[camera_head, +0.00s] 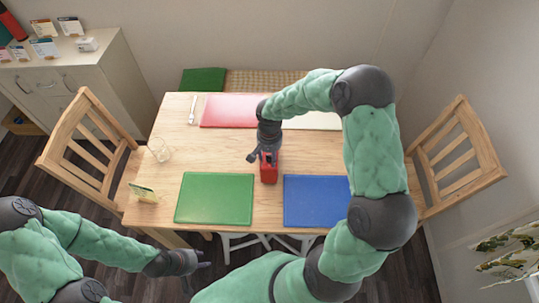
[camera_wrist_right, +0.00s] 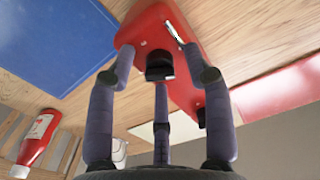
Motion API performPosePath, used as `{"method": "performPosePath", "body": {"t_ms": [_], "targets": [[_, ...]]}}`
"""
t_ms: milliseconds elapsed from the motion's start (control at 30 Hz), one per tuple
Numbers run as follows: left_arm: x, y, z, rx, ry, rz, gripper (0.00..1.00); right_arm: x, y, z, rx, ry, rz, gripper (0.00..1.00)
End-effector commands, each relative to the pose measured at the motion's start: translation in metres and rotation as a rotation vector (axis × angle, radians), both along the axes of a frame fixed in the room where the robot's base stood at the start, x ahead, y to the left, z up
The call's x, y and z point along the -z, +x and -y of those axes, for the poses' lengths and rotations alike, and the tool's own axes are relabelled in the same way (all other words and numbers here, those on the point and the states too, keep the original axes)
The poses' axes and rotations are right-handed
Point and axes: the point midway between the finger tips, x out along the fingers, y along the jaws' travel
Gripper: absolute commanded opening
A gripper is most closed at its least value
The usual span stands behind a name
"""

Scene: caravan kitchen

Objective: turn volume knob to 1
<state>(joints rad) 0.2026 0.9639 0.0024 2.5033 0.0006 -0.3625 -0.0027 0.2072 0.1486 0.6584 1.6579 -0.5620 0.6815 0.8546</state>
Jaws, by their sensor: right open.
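The red box-shaped device (camera_head: 268,172) stands on the wooden table, between the green and blue mats. In the right wrist view its red body (camera_wrist_right: 163,30) carries a black knob (camera_wrist_right: 159,66) and a second black knob (camera_wrist_right: 201,118); a small white strip shows near its edge. My right gripper (camera_head: 262,157) is at the device. In the wrist view its three fingers (camera_wrist_right: 162,68) are open and spread around the nearer knob; contact cannot be told. Knob markings are not readable. My left gripper (camera_head: 200,274) is empty, fingers apart, in front of the table.
A green mat (camera_head: 214,198), a blue mat (camera_head: 315,201) and a red mat (camera_head: 228,111) lie on the table. A glass (camera_head: 159,150) and a small card (camera_head: 143,193) stand at its left. Chairs flank both sides (camera_head: 92,150) (camera_head: 455,155).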

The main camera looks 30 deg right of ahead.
Motion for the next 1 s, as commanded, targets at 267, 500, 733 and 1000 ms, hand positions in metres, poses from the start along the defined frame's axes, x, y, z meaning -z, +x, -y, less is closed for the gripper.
{"method": "performPosePath", "body": {"t_ms": [267, 500, 733, 1000], "targets": [[0.0, 0.0, 0.0, 0.0, 0.0, 0.0, 0.4, 0.0, 0.0, 0.0, 0.0, 0.0, 0.0, 0.12], [0.0, 0.0, 0.0, 0.0, 0.0, 0.0, 0.4, 0.0, 0.0, 0.0, 0.002, 0.0, 0.0, 0.0], [0.006, 0.0, 0.0, 0.0, 0.0, 0.0, 0.4, 0.001, 0.0, 0.0, 0.051, 0.0, 0.001, 0.0], [0.022, 0.0, 0.0, 0.0, 0.0, 0.0, 0.4, 0.002, 0.001, 0.001, 0.227, 0.0, 0.002, 0.0]]}}
